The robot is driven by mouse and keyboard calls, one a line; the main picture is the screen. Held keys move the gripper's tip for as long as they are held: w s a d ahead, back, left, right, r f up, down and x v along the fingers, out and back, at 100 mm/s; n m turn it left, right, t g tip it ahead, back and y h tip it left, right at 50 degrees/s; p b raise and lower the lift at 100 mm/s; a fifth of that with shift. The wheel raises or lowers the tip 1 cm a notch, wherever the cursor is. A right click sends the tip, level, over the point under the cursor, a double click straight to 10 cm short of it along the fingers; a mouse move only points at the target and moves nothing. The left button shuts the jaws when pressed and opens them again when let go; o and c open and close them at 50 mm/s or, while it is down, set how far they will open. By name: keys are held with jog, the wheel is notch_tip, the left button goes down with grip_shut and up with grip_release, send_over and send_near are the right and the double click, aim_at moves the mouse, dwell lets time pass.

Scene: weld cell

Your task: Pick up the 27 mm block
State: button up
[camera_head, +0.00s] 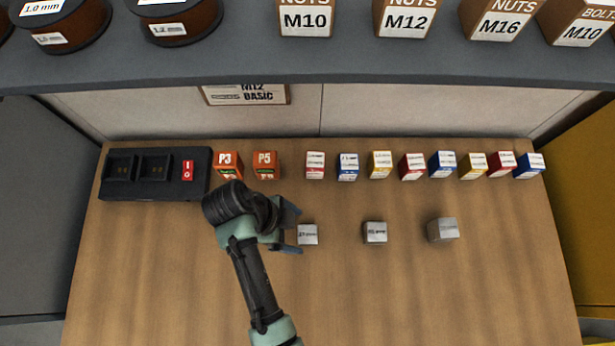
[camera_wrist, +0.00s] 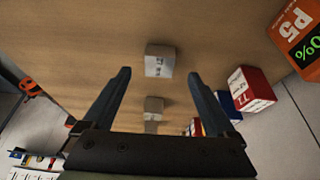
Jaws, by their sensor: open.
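Three grey metal blocks stand in a row on the wooden bench. The left and smallest-looking block (camera_head: 307,234) has a white label that seems to read 27 mm, though the print is blurred. My gripper (camera_head: 297,229) is open just left of this block, with its fingers pointing towards it. In the wrist view, the nearest block (camera_wrist: 160,61) shows between and just beyond the open fingertips (camera_wrist: 159,73), apart from both fingers. The middle block (camera_head: 374,232) and the larger right block (camera_head: 443,230) stand further right; another block (camera_wrist: 153,105) shows behind in the wrist view.
A row of small red, blue and yellow boxes (camera_head: 379,165) stands along the back. Orange P3 (camera_head: 228,165) and P5 (camera_head: 265,164) boxes and a black charger (camera_head: 155,175) are at the back left. A grey shelf (camera_head: 330,60) overhangs the back.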

aim_at(307, 234)
jog(key=shift+p+x, duration=0.75)
jog(key=shift+x, duration=1.7)
jog(key=shift+d, duration=0.2)
jog(key=shift+r, duration=0.1)
grip_shut()
